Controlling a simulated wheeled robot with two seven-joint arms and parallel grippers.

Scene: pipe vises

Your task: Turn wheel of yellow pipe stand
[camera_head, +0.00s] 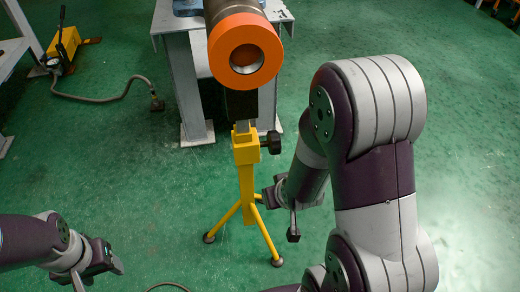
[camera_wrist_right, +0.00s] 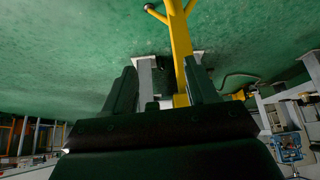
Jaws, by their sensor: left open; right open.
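The yellow pipe stand (camera_head: 247,180) stands upright on three splayed legs in the middle of the head view, under the pipe's orange end. Its small black wheel (camera_head: 272,142) sticks out on the right of its upper post. My right gripper (camera_head: 281,217) is open, right of the post and lower than the wheel, apart from it. In the right wrist view the open fingers (camera_wrist_right: 161,88) point toward the yellow post (camera_wrist_right: 180,45), which passes behind the right finger; I cannot make out the wheel there. My left gripper (camera_head: 98,274) is open and empty at the lower left.
The thick pipe with an orange end (camera_head: 230,38) lies above the stand, by a grey metal table (camera_head: 188,85). A yellow pump (camera_head: 66,42) with a hose stands at the upper left. The green floor (camera_head: 150,170) left of the stand is mostly clear.

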